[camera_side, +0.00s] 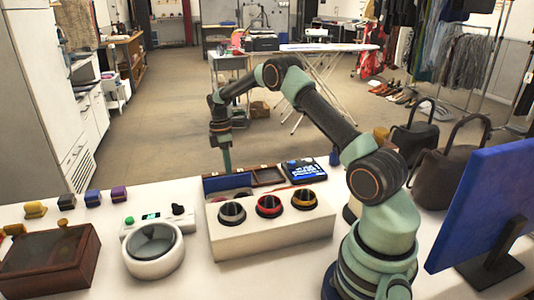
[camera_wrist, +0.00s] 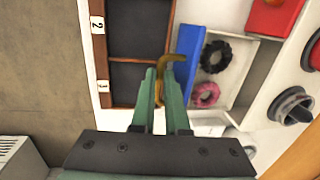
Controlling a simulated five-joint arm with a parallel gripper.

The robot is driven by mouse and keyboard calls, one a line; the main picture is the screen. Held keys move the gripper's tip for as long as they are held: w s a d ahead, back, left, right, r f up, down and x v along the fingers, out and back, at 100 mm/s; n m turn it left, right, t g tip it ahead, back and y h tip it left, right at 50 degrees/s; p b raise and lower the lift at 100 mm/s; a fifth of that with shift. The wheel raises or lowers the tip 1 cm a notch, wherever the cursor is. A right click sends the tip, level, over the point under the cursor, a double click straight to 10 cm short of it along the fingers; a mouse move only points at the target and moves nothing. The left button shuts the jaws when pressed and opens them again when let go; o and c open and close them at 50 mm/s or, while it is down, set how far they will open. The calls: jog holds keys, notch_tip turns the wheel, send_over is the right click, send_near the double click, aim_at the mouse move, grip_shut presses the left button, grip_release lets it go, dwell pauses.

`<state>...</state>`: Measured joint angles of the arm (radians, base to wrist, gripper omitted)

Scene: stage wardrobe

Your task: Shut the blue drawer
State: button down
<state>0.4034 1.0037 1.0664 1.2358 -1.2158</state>
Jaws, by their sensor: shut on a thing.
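The blue drawer (camera_wrist: 187,58) stands pulled out of a white cabinet (camera_side: 270,238), which has three round knobs on top. Its blue front (camera_side: 228,184) shows at the cabinet's far side in the side view. A black ring (camera_wrist: 215,57) and a pink ring (camera_wrist: 206,94) lie inside the drawer. A curved brass handle (camera_wrist: 170,60) sticks out from the blue front. My gripper (camera_wrist: 161,84) is shut on this handle, and its fingers hide part of it. In the side view my gripper (camera_side: 226,160) points down just behind the blue front.
A wooden tray (camera_wrist: 98,52) with numbered compartments lies close beside my fingers. A blue box (camera_side: 304,171) stands behind the cabinet. A white device with a round bowl (camera_side: 153,262) and a brown wooden box (camera_side: 48,262) stand left. A large blue panel (camera_side: 485,205) stands right.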

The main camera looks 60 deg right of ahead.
jog(key=shift+s+a+r, duration=0.1)
jog(key=shift+s+a, duration=3.95)
jog(key=shift+a, duration=0.1)
jog(key=c, duration=1.2)
grip_release()
notch_tip(320, 180, up, 12)
jog(key=w, duration=0.1)
jog(key=shift+w+d, duration=0.3)
jog(key=shift+w, duration=0.1)
